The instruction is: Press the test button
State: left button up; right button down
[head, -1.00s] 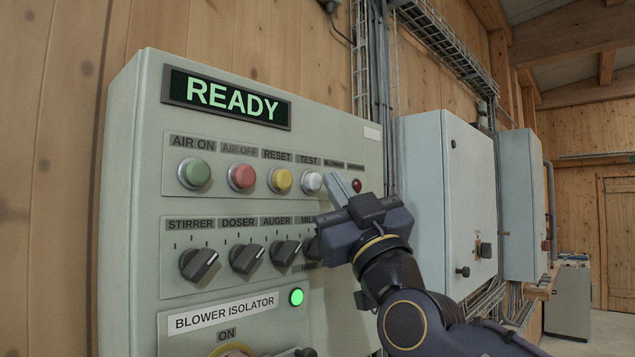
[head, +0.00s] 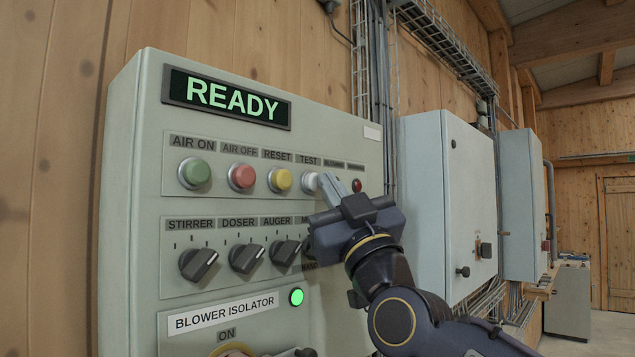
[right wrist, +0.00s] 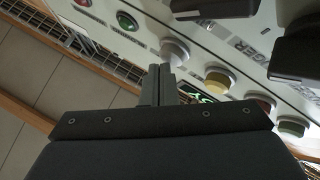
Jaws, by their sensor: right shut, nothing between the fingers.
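The test button (head: 309,182) is a white round push button under the TEST label, at the right of a row on the grey panel. It also shows in the right wrist view (right wrist: 174,47). My right gripper (head: 324,179) is shut and empty, its tips beside the button and covering its right part in the head view. In the right wrist view the closed fingertips (right wrist: 165,70) are just below the white button. I cannot tell whether they touch it. My left gripper is not in view.
The yellow reset (head: 280,180), red air-off (head: 242,177) and green air-on (head: 194,172) buttons are left of it. Black rotary knobs (head: 199,264) sit below, the rightmost hidden behind my gripper. A red lamp (head: 357,185) is to the right. The display (head: 230,98) reads READY.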

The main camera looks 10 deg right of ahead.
jog(key=shift+w+a, duration=0.15)
dwell(0.3)
jog(key=shift+s+d+b, duration=0.45)
jog(key=shift+s+d, duration=0.1)
jog(key=shift+s, duration=0.1)
jog(key=shift+f, duration=0.1)
jog(key=s+d+b, duration=0.1)
jog(key=s, duration=0.1)
jog(key=s+d+b, duration=0.1)
jog(key=s+d, duration=0.1)
dwell(0.5)
dwell(0.5)
